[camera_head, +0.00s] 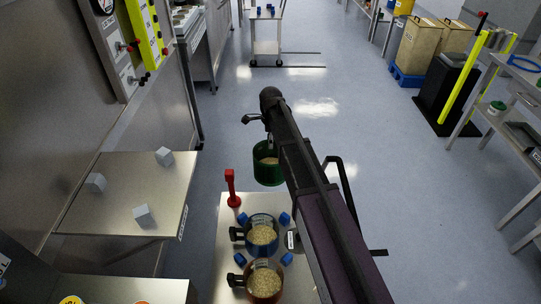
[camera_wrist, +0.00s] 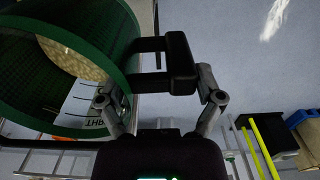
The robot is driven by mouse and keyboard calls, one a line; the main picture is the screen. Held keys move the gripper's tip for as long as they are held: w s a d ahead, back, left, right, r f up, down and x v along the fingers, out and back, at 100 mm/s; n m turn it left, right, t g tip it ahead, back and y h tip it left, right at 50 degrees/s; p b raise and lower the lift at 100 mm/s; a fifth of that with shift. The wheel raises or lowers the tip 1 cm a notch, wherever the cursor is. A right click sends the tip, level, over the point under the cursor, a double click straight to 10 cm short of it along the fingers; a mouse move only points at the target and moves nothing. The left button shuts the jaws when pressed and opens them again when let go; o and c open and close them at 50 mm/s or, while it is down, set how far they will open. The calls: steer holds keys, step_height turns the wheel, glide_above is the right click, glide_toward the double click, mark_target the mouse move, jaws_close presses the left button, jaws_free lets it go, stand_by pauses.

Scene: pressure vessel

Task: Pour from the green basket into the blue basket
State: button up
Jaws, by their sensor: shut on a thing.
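The green basket (camera_head: 268,170) hangs in the air past the far end of the small table in the head view, roughly upright, with tan grains inside. In the wrist view the green basket (camera_wrist: 125,40) fills the upper left, with grains in it. My gripper (camera_wrist: 158,88) is shut on its black handle (camera_wrist: 180,65). In the head view my arm hides most of the gripper. The blue basket (camera_head: 262,219) stands on the small table, nearer than the green one, and holds tan grains. Its black handle points left.
A reddish basket (camera_head: 281,284) with grains stands in front of the blue one. Several blue blocks (camera_head: 285,218) and a red post (camera_head: 232,188) surround them on the small table (camera_head: 228,222). A steel bench (camera_head: 115,190) with grey cubes stands left.

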steer(key=shift+r, duration=0.15)
step_height(320, 180, up, 17)
steer(key=p, duration=1.7)
steer(key=shift+s+f, duration=0.15)
steer(key=shift+f, duration=0.05)
